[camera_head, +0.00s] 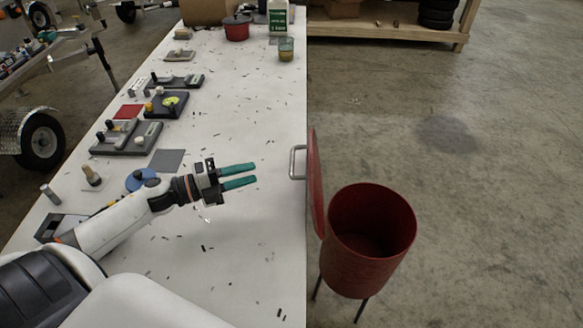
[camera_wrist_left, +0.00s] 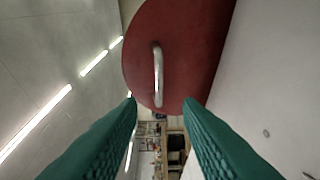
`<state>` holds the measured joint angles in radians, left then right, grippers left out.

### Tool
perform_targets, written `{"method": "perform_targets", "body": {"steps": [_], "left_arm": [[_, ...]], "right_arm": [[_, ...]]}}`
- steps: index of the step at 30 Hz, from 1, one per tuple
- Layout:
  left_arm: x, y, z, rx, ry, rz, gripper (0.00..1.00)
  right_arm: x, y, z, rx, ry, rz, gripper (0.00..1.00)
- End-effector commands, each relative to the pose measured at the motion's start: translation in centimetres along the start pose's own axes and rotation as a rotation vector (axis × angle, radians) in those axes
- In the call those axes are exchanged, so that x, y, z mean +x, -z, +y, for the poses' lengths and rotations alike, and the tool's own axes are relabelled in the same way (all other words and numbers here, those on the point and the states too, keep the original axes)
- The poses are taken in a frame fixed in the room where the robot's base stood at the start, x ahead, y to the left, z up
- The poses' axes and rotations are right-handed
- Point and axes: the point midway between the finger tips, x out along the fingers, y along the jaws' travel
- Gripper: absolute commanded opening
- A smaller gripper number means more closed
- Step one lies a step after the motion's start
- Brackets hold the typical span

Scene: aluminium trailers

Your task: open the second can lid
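A red can (camera_head: 368,248) on thin dark legs stands on the floor beside the table's right edge. Its mouth is uncovered and its inside shows. Its red lid (camera_head: 316,185) stands upright on the table side of the can, seen nearly edge-on, with a metal handle (camera_head: 297,162) facing the table. My left gripper (camera_head: 254,174), with green fingers, is open and empty over the table, left of the handle and apart from it. In the left wrist view, the lid (camera_wrist_left: 195,45) and its handle (camera_wrist_left: 158,75) lie ahead, beyond the open fingertips. My right gripper is not in view.
The white table (camera_head: 245,120) carries small boards with knobs along its left side and scattered dark bits. The floor right of the can is clear.

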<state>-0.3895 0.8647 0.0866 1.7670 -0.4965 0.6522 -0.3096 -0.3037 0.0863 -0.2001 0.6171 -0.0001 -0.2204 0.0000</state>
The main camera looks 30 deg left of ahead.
Motion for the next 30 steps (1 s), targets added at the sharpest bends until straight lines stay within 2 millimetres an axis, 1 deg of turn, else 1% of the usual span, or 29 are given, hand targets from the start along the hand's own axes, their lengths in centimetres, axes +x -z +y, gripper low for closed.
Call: {"method": "perform_targets", "body": {"steps": [5,15,18,21,24,30], "left_arm": [[1.6,0.1,0.3,0.000,-0.004,0.000,0.32],[8.0,0.1,0.5,0.001,-0.005,0.001,0.32],[9.7,0.1,0.4,0.001,-0.004,0.000,0.32],[10.8,0.1,0.3,-0.001,-0.003,0.001,0.32],[11.6,0.0,0.1,0.000,-0.001,0.000,0.32],[11.9,0.0,0.1,0.000,0.000,0.000,0.32]], "right_arm": [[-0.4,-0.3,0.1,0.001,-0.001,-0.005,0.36],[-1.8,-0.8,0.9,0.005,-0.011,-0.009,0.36],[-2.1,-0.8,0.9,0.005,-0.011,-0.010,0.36],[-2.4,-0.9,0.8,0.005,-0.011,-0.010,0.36],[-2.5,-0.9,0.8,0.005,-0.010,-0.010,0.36],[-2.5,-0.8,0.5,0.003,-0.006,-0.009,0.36]]}}
